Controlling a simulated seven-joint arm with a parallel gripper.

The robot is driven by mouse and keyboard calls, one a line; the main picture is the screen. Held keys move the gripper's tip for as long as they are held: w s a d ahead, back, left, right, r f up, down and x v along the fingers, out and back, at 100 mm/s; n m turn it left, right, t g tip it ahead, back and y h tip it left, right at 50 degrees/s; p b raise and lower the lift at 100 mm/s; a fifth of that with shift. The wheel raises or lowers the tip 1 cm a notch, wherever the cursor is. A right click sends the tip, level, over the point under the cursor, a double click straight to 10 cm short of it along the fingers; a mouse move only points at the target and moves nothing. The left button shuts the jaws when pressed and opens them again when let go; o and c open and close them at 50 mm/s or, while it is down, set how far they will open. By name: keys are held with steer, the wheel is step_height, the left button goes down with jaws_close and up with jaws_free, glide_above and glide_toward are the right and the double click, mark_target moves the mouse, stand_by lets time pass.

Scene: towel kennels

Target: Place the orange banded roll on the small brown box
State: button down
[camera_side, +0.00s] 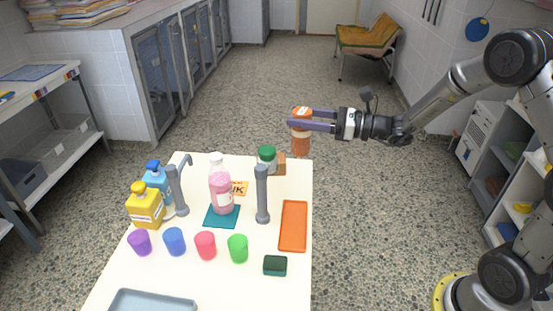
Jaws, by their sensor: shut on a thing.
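My gripper (292,123) comes in from the right, above the far right corner of the white table. It is shut on the orange banded roll (301,142), an upright orange-brown cylinder with a pale band or label near its top. The fingers cross its upper part and hide some of it. The roll looks raised above the table, with its lower end near the table's far edge in the picture. The small brown box (281,163) is at the far edge, lower left of the roll. A green-lidded jar (267,158) partly hides the box.
Two grey posts (262,195) (176,190) stand on the white table (265,295). A pink bottle (220,185) is on a teal mat (209,221) between them. An orange tray (293,226) lies at right. Several cups, a yellow bottle (146,208) and a blue bottle (157,180) fill the left and middle.

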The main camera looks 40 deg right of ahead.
steer(key=w+d+f+h, duration=0.1)
steer(key=w+d+f, duration=0.15)
steer(key=w, duration=0.35)
steer(key=w+d+f, duration=0.2)
steer(key=w+d, duration=0.1)
steer(key=w, duration=0.3)
steer(key=w+f, duration=0.4)
steer(key=f, duration=0.4)
steer(key=shift+a+f+m+t, duration=0.15)
steer(key=shift+f+m+t, duration=0.25)
steer(key=shift+f, duration=0.15)
steer(key=shift+c, duration=0.9)
jaws_free()
